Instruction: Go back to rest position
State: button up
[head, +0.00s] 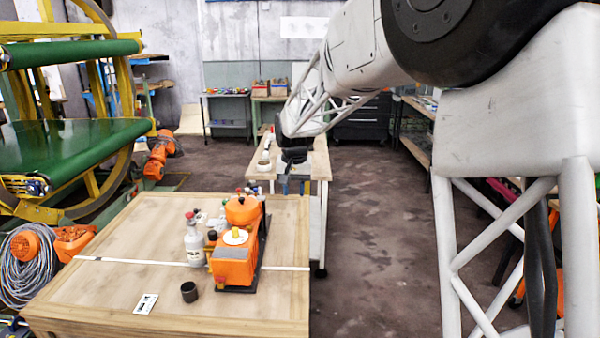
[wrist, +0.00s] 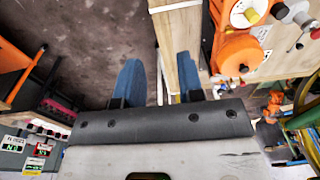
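My gripper (head: 284,180) hangs in the air off the right edge of the wooden worktable (head: 120,240) in the head view, fingers pointing down. In the wrist view my gripper (wrist: 159,76) shows two blue fingers set apart, with nothing between them. The floor and the worktable's edge show below and between the fingers. The orange machine (head: 233,262) stands on the worktable, left of and below my gripper in the head view. It also shows at the upper right of the wrist view (wrist: 237,50).
A grey-white bottle (head: 194,245), a dark cup (head: 189,292) and a white card (head: 146,303) are on the worktable. A green conveyor (head: 70,150) stands at the left. A second table (head: 318,160) is behind my gripper. Open floor (head: 380,240) lies to the right.

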jog(key=s+d+r, duration=0.2)
jog(key=s+d, duration=0.4)
jog(key=s, duration=0.5)
jog(key=s+d+r+t, duration=0.1)
jog(key=s+d+r, duration=0.1)
jog(key=s+d, duration=0.7)
jog(key=s+d+r, duration=0.2)
jog(key=s+d, duration=0.2)
jog(key=s, duration=0.9)
jog(key=s+d+f, duration=0.2)
jog(key=s, duration=0.5)
jog(key=s+d+f, duration=0.2)
jog(key=s+f, duration=0.1)
jog(key=s, duration=0.4)
jog(key=shift+t, duration=0.4)
